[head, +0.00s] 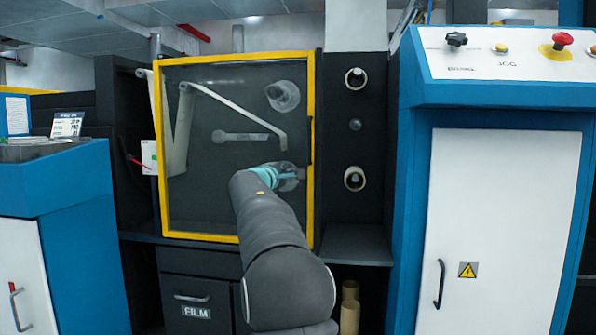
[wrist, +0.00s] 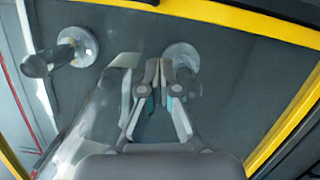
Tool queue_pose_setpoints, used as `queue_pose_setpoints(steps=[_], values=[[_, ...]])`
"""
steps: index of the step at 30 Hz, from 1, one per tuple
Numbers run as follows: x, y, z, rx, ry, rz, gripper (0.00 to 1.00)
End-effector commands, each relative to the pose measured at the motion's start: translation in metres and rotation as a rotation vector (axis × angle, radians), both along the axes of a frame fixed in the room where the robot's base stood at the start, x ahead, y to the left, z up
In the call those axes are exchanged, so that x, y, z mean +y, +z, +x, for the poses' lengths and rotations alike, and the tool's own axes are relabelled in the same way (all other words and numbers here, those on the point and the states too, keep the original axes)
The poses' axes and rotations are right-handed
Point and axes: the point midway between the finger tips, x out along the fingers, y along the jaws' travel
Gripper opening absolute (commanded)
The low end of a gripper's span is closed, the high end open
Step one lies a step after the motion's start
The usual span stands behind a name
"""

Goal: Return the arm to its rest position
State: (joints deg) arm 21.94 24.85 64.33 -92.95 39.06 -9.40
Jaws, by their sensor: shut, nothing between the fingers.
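My gripper (head: 298,174) is at the end of my raised arm, in front of the right part of a clear door panel. In the wrist view my gripper (wrist: 159,70) has its fingertips together with nothing between them. The clear door has a yellow frame (head: 230,57) and looks closed, with a dark handle (head: 311,141) on its right side. The yellow frame (wrist: 240,17) also crosses the top of the wrist view. I cannot tell the exact gap between fingertips and panel.
Behind the panel are a pale film web (head: 235,108) and round spindles (head: 283,96). A blue control cabinet (head: 492,95) with a red button (head: 562,39) stands at right. A blue counter (head: 70,200) stands at left.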

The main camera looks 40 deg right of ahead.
Motion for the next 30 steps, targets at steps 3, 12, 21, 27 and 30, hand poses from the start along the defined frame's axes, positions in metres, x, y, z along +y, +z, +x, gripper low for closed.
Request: queue_pose_setpoints(steps=[3, 12, 21, 27, 30], values=[[0.019, 0.003, -0.014, -0.003, -0.001, -0.002, 0.0], [0.059, 0.0, -0.038, -0.003, -0.004, -0.003, 0.0], [0.07, -0.002, -0.044, -0.003, -0.005, -0.002, 0.0], [0.068, -0.012, -0.046, -0.02, -0.017, 0.051, 0.0], [0.067, -0.055, -0.05, -0.011, -0.039, 0.172, 0.0]])
